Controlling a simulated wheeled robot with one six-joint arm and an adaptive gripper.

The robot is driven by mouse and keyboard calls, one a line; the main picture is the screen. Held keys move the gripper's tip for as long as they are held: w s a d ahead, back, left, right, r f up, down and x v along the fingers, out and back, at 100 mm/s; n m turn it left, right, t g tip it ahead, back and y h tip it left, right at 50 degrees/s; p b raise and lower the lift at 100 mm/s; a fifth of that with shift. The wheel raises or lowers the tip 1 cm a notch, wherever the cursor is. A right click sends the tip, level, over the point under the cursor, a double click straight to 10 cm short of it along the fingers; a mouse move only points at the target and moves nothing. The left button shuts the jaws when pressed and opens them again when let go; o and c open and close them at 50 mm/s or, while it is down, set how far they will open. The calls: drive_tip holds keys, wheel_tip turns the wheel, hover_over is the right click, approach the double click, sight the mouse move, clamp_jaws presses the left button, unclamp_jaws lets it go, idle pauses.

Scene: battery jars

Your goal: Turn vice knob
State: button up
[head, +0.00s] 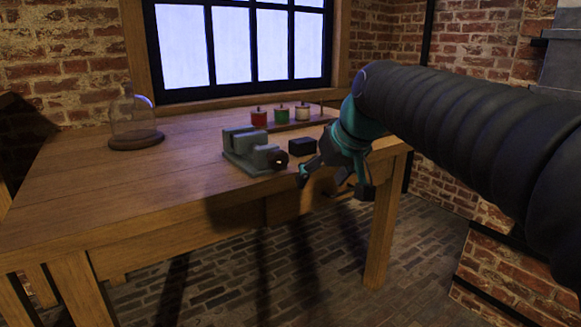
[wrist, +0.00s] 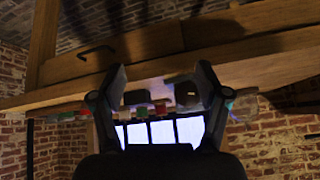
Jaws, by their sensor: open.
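The grey-green vice (head: 246,148) stands on the wooden workbench near its front edge. Its dark round knob (head: 280,159) faces the front right; in the wrist view the knob appears as a dark round shape (wrist: 186,93) between the fingers, nearer the right one. My gripper (head: 335,184) is open and empty, in front of the bench edge, to the right of the knob and slightly lower. It is apart from the knob. In the wrist view my gripper (wrist: 160,69) has its two fingers spread wide. That view looks upside down.
A small black box (head: 302,146) sits right beside the vice. Red, green and pale jars (head: 281,115) stand on a board at the back. A glass dome (head: 134,118) stands at the left. The left part of the workbench (head: 120,185) is clear.

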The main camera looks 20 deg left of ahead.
drive_tip(key=n+y, duration=0.1)
approach(282, 154)
wheel_tip(282, 154, down, 3)
drive_tip(key=d, duration=0.2)
wheel_tip(282, 154, up, 3)
drive_tip(key=s+n, duration=0.1)
drive_tip(key=n, duration=0.1)
drive_tip(key=shift+t+y, duration=0.3)
drive_tip(key=shift+y, duration=0.1)
drive_tip(key=b+x, duration=0.1)
drive_tip(key=x, duration=1.2)
drive_tip(key=shift+a+b, duration=0.4)
drive_tip(key=shift+a, duration=0.05)
drive_tip(key=shift+w, duration=0.1)
drive_tip(key=c, duration=1.2)
